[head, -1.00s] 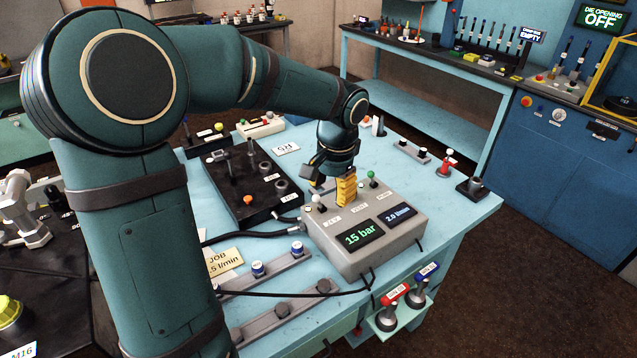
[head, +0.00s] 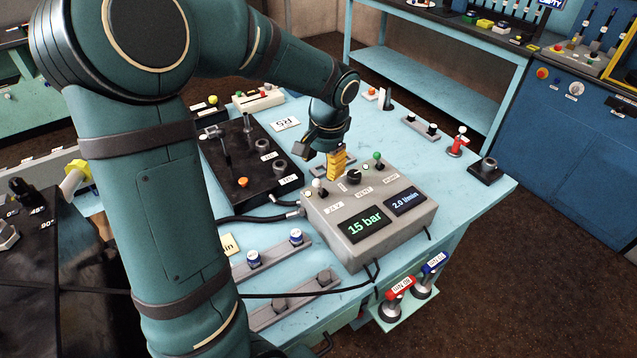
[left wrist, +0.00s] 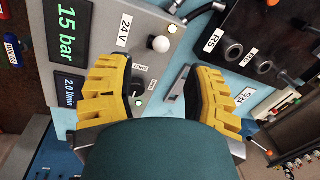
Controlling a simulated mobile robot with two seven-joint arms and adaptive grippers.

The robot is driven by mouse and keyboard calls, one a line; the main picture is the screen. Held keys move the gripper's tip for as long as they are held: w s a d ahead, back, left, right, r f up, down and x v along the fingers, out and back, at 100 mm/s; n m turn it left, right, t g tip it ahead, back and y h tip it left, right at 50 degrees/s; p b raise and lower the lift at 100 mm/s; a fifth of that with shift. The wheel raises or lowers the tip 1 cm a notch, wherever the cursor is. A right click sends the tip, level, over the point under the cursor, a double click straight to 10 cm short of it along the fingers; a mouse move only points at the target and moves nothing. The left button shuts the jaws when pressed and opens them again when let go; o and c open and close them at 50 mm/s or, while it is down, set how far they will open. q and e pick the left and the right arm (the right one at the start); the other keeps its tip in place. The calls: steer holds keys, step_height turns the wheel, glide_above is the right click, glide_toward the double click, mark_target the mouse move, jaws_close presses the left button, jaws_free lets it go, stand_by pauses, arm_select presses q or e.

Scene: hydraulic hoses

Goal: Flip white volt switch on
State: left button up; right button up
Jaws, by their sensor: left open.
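The grey control box (head: 345,239) stands on the light-blue table with displays reading 15 bar and 2.0 l/min. Its white-tipped switch (head: 317,184) stands at the left of the top panel, by the 24 V label. In the left wrist view the white switch (left wrist: 158,43) stands just beyond the fingertips, apart from them. My left gripper (head: 336,160) is above the box's back edge, behind and right of the white switch. Its yellow fingers (left wrist: 154,70) are wide apart with nothing between them. My right gripper is not in view.
A black rotary knob (head: 354,177) marked VENT and a green-tipped switch (head: 377,158) stand right of the white one. A black panel (head: 240,172) with levers lies left of the box. Hoses run from the box's left side.

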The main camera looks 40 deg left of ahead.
mark_target(318, 182)
arm_select(q)
steer(key=f, duration=0.4)
steer(key=a+f+b, duration=0.1)
steer(key=f, duration=0.1)
steer(key=shift+f, duration=0.3)
jaws_close()
